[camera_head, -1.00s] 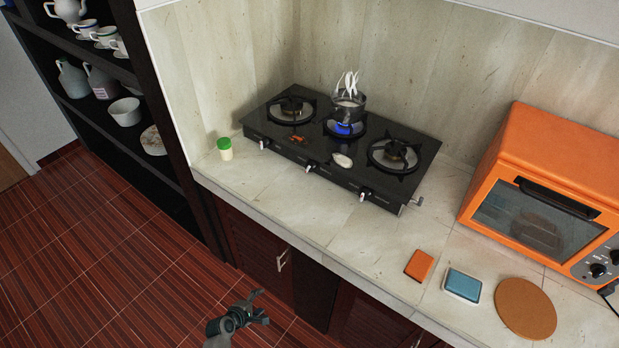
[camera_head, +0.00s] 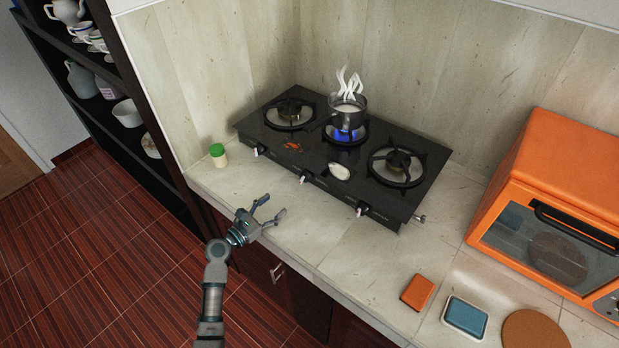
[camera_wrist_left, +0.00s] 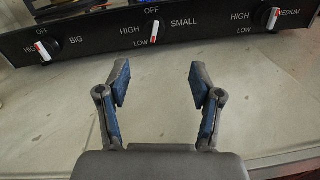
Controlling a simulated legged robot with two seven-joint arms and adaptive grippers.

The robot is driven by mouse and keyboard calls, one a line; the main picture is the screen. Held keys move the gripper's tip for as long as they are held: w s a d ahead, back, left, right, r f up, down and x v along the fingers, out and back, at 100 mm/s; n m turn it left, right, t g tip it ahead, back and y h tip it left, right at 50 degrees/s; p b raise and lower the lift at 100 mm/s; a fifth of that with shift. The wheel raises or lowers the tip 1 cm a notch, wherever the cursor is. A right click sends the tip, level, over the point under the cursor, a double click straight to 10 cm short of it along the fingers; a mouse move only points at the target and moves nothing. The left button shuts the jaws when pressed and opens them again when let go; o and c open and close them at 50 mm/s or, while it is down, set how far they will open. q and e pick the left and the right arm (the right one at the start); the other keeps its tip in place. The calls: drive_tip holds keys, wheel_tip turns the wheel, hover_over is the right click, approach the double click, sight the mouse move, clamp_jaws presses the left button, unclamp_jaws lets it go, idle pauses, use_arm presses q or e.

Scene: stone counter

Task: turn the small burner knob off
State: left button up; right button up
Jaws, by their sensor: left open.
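The small burner knob (camera_head: 303,179) is the middle of three on the black stove's front. In the left wrist view the small knob (camera_wrist_left: 154,31) sits beside the SMALL label, with OFF above and HIGH and LOW to its left. Its red-and-white bar stands nearly upright; I cannot tell which end is the pointer. Blue flame (camera_head: 343,135) burns under a steaming pot (camera_head: 348,111) on the middle burner. My left gripper (camera_head: 273,206) is open and empty above the counter's front edge, short of the knob. In the wrist view the open fingers (camera_wrist_left: 160,85) are below the knob, apart from it.
The BIG knob (camera_wrist_left: 42,50) and MEDIUM knob (camera_wrist_left: 272,18) flank the small one. A green-capped jar (camera_head: 218,155) stands left of the stove (camera_head: 410,208). An orange oven (camera_head: 560,190), sponge (camera_head: 417,292) and blue-topped box (camera_head: 466,318) are at right. Counter before the knobs is clear.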

use_arm(q)
drive_tip(key=b, duration=0.1)
approach(301, 180)
drive_tip(key=w, duration=0.2)
drive_tip(key=shift+w+d+f, duration=0.3)
drive_tip(key=shift+w+f, duration=0.05)
drive_tip(key=shift+f, duration=0.05)
drive_tip(key=x, duration=0.3)
drive_tip(key=s+d+b+x, duration=0.1)
drive_tip(key=x, duration=0.1)
drive_tip(key=b+x, duration=0.1)
drive_tip(key=x, duration=0.2)
drive_tip(key=shift+w+d+r, duration=0.1)
drive_tip(key=shift+d+r, duration=0.05)
drive_tip(key=shift+d, duration=0.4)
drive_tip(key=shift+a, duration=1.2)
drive_tip(key=shift+c, duration=1.1)
drive_tip(key=c, duration=0.4)
drive_tip(key=shift+d+r, duration=0.15)
drive_tip(key=c, duration=0.4)
drive_tip(key=shift+d+r, duration=0.1)
drive_tip(key=shift+d, duration=0.2)
drive_tip(key=shift+c, duration=0.6)
drive_tip(key=shift+d, duration=0.3)
use_arm(e)
wheel_tip(301, 180, up, 9)
drive_tip(key=w+a, duration=0.1)
drive_tip(key=w, duration=0.2)
drive_tip(key=shift+a, duration=0.3)
